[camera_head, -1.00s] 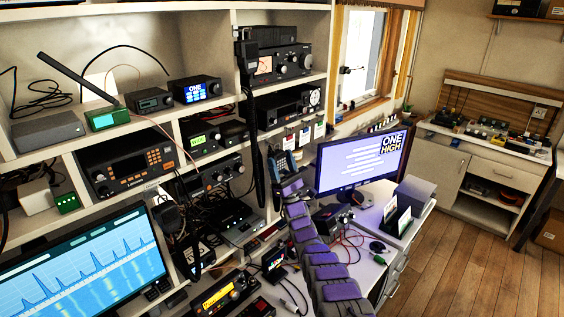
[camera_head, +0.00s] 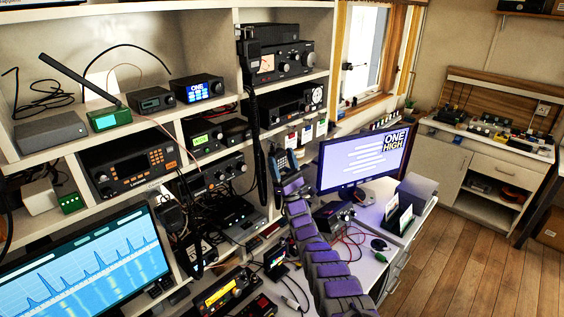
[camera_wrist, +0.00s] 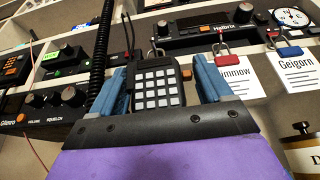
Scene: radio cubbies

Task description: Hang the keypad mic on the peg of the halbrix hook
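The keypad mic (camera_wrist: 158,88) is dark with pale square keys and an orange side button. In the head view, my gripper (camera_head: 284,162) holds the mic just below the shelf, left of the monitor. The Halbrix radio (camera_wrist: 215,30) is on the shelf above. A small metal hook (camera_wrist: 154,48) shows on the shelf edge just above the mic's top; its peg is partly hidden. I cannot tell whether the mic touches it.
A black coiled cord (camera_wrist: 101,50) hangs close on the left. The monitor (camera_head: 363,160) stands right of my arm. Radios fill the left cubbies.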

